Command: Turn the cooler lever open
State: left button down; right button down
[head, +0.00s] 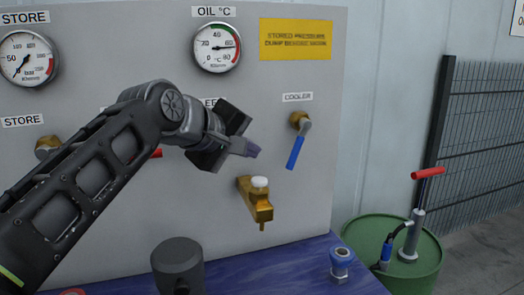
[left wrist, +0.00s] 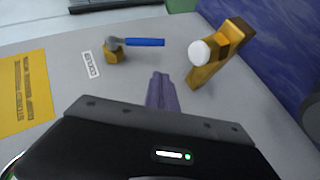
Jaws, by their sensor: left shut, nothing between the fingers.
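The cooler lever (head: 296,150) has a blue handle on a brass valve body, under the COOLER label (head: 297,97) on the grey panel. Its handle hangs down, tilted a little to the left. The lever also shows in the left wrist view (left wrist: 143,42), at upper middle. My left gripper (head: 252,152) is shut and empty, in front of the panel, left of the lever and apart from it. Its purple fingertips show in the left wrist view (left wrist: 161,92). My right gripper is in neither view.
A brass valve with a white knob (head: 258,190) juts from the panel below my left gripper. A red lever is partly hidden behind my left arm. A green drum (head: 385,245) with a red-handled pump (head: 419,225) stands at right. A yellow sign (head: 296,39) is above the lever.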

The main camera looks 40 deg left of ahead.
pick_arm(q)
jog(key=v, duration=0.5)
jog(key=shift+s+a+f, duration=0.2)
jog(key=shift+s+f, duration=0.05)
jog(key=shift+f, duration=0.15)
jog(key=w+d+r+m+g+y+p, duration=0.1)
jog(key=r+g+p, duration=0.5)
jog(key=p, duration=1.1)
jog(key=w+d+r+m, duration=0.1)
jog(key=w+d, duration=0.1)
jog(key=w, duration=0.1)
jog(key=shift+d, duration=0.25)
jog(key=shift+w+r, duration=0.15)
jog(key=shift+w, duration=0.05)
